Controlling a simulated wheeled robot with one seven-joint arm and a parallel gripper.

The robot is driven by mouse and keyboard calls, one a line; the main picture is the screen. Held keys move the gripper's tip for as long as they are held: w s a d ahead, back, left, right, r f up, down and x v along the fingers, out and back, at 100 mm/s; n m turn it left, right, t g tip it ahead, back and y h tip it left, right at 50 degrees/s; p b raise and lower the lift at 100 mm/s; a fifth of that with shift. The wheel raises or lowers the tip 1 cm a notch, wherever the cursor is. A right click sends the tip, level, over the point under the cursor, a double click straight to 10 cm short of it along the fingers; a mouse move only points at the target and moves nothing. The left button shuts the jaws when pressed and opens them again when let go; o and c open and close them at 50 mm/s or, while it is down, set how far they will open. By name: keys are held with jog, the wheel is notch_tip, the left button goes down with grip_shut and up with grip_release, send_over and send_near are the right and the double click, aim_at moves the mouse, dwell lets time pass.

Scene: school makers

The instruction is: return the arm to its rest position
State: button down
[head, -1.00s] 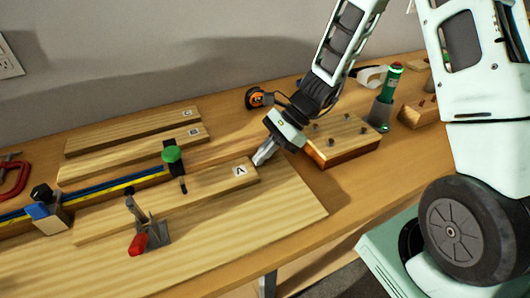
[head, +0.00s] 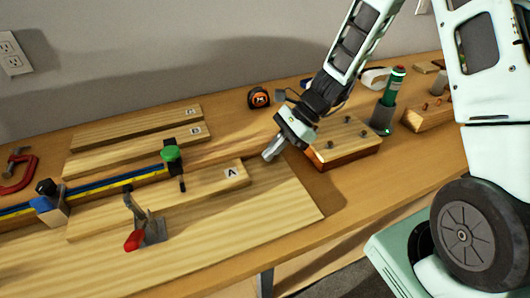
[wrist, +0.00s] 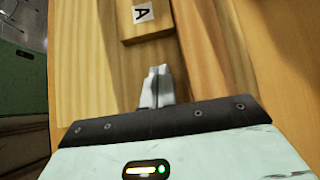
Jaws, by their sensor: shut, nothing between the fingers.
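My gripper (head: 270,153) is shut and empty, above the workbench at the right end of the plank marked A (head: 205,187). In the wrist view my gripper (wrist: 158,76) shows its two fingertips together, with the end of plank A (wrist: 148,22) ahead of it. My arm comes down from the upper right in the head view.
A wooden block with pegs (head: 342,145) stands close to the right of my gripper. A green bottle in a grey holder (head: 385,110), an orange tape measure (head: 259,98), a toggle clamp with a red handle (head: 140,228) and a green-knobbed stop (head: 172,155) are nearby.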

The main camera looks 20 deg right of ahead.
jog(key=v, duration=0.9)
jog(key=s+a+r+n+h+p, duration=0.1)
jog(key=s+a+r+n+h, duration=0.1)
jog(key=s+n, duration=0.5)
jog(key=s+a+r+n+h+p, duration=0.2)
jog(key=s+a+r+n, duration=0.3)
jog(key=n, duration=0.5)
jog(key=s+a+r+n+h+p, duration=0.2)
jog(key=s+a+r+n+h, duration=0.2)
jog(key=s+a+n, duration=0.3)
jog(key=s+n, duration=0.1)
jog(key=s, duration=0.2)
jog(key=shift+a+r+n, duration=0.2)
jog(key=shift+r+n, duration=0.05)
jog(key=shift+n, duration=0.15)
